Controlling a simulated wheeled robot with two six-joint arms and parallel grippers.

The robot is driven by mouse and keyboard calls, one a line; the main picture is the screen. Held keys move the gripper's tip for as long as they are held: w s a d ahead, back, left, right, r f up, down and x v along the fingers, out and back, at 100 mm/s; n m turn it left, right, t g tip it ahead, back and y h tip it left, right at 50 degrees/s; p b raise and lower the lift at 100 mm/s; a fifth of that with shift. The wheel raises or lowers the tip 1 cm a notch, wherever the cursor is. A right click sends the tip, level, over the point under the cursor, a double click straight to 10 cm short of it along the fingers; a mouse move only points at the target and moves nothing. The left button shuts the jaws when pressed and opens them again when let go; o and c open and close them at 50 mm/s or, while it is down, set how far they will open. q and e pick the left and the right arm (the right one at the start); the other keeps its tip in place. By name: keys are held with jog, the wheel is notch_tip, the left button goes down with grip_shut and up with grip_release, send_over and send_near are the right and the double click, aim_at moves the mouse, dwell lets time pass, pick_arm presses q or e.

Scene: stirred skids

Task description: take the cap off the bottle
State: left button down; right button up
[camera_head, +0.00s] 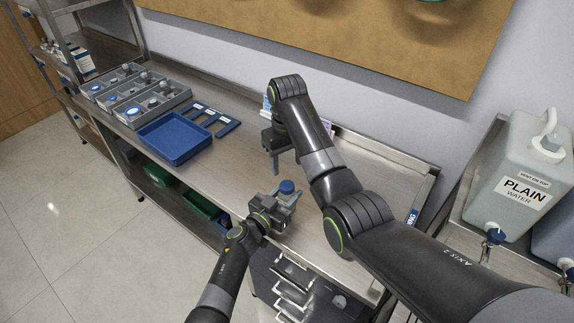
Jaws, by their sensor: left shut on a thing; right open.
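The bottle's blue cap (287,186) shows just above my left gripper (284,199), which is shut on the bottle near the front of the steel bench. The bottle's body is mostly hidden by the fingers, and the cap sits at its top. My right gripper (278,162) is open and points down, a little behind and above the cap in the picture, apart from it. Nothing shows between its fingers.
A blue tray (176,139) lies on the bench (232,160) left of my grippers, with a grey divided rack (128,103) beyond it. Blue labelled strips lie beside the tray. A plain water container (530,165) stands at the right. Drawers (292,283) are below the bench.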

aim_at(287, 185)
jog(key=m, duration=0.9)
jog(key=shift+m, duration=0.3)
jog(key=m, duration=0.4)
jog(key=shift+m, duration=0.3)
jog(key=m, duration=0.3)
jog(key=shift+m, duration=0.3)
jog(key=shift+f, duration=4)
